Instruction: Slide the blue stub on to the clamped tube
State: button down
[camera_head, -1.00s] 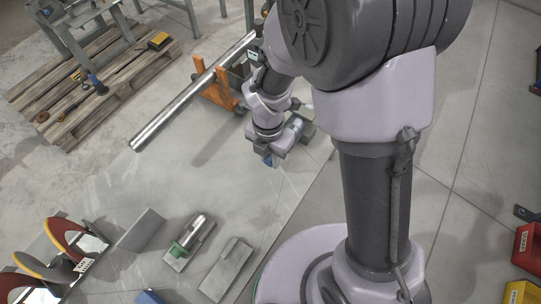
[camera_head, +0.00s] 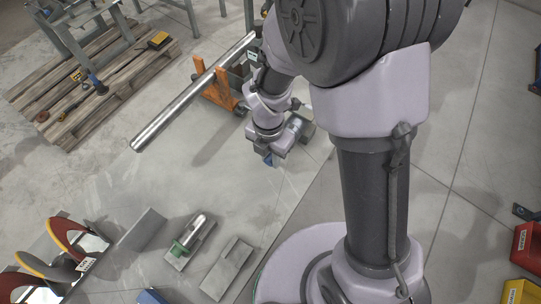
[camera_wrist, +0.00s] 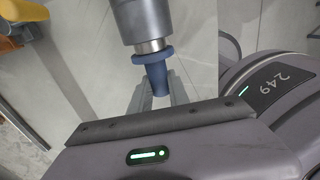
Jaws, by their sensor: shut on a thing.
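The blue stub (camera_wrist: 155,75), a short collared piece, is between the fingers of my gripper (camera_wrist: 157,95) in the wrist view. The gripper is shut on it. A dark grey tube (camera_wrist: 150,18) with a bright metal end stands directly above the stub's collar and in line with it. The collar appears to meet the metal end; I cannot tell how far it is over it. In the head view my gripper (camera_head: 270,159) is low beside a short grey cylinder (camera_head: 297,128), and only a speck of blue shows there. The clamp is not clear.
A long steel tube (camera_head: 185,98) lies across an orange stand (camera_head: 218,94). A wooden pallet (camera_head: 75,100) is upper left. Grey plates (camera_head: 228,270), a green-ringed metal cylinder (camera_head: 192,232) and coloured discs (camera_head: 70,238) are lower left. Red and yellow bins are at right.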

jog(key=shift+w+d+p, duration=0.3)
jog(key=shift+w+d, duration=0.1)
jog(key=shift+w, duration=0.15)
jog(key=c, duration=1.2)
grip_release()
jog(key=shift+o, duration=0.2)
jog(key=shift+s, duration=0.1)
notch_tip(320, 180, up, 18)
jog(key=p, duration=0.8)
jog(key=s+d+r+m+t+b, duration=0.1)
jog(key=s+r+m, duration=0.3)
jog(key=m, duration=0.7)
jog(key=s+d+r+m+t+y+b, duration=0.1)
jog(key=s+d+r+m+t, duration=0.2)
jog(key=m, duration=0.8)
jog(key=s+d+r+m+t+y+b, duration=0.1)
jog(key=s+r+m, duration=0.3)
jog(key=m, duration=0.7)
jog(key=shift+s+d+r+t, duration=0.35)
jog(key=shift+d+r+t, duration=0.15)
jog(key=shift+d+r, duration=0.3)
